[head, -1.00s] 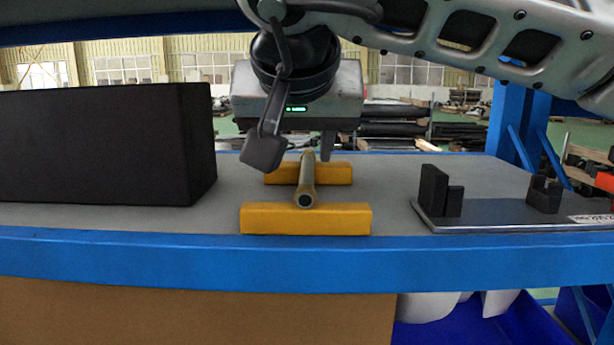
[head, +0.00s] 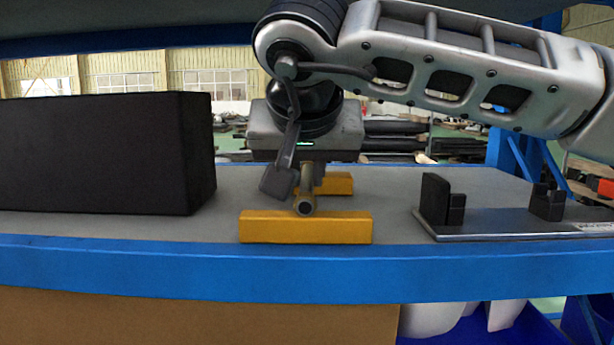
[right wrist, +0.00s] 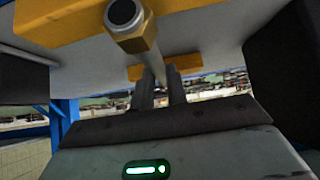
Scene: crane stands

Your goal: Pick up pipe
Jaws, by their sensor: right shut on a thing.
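The pipe (head: 306,206) is a short metal tube with a brass-coloured end fitting. It lies across two yellow blocks, the near one (head: 270,228) and the far one (head: 338,184), with its open end facing me. My right gripper (head: 308,184) is over the pipe, pointing down, and shut on its middle between the blocks. In the right wrist view the two dark fingers (right wrist: 160,90) flank the pipe (right wrist: 140,32). The pipe still appears to rest on the blocks. My left gripper is not in view.
A large black box (head: 100,152) stands on the left of the grey shelf. A metal plate with black uprights (head: 500,222) lies on the right. A blue edge beam (head: 300,270) runs along the front, and blue posts stand at the right.

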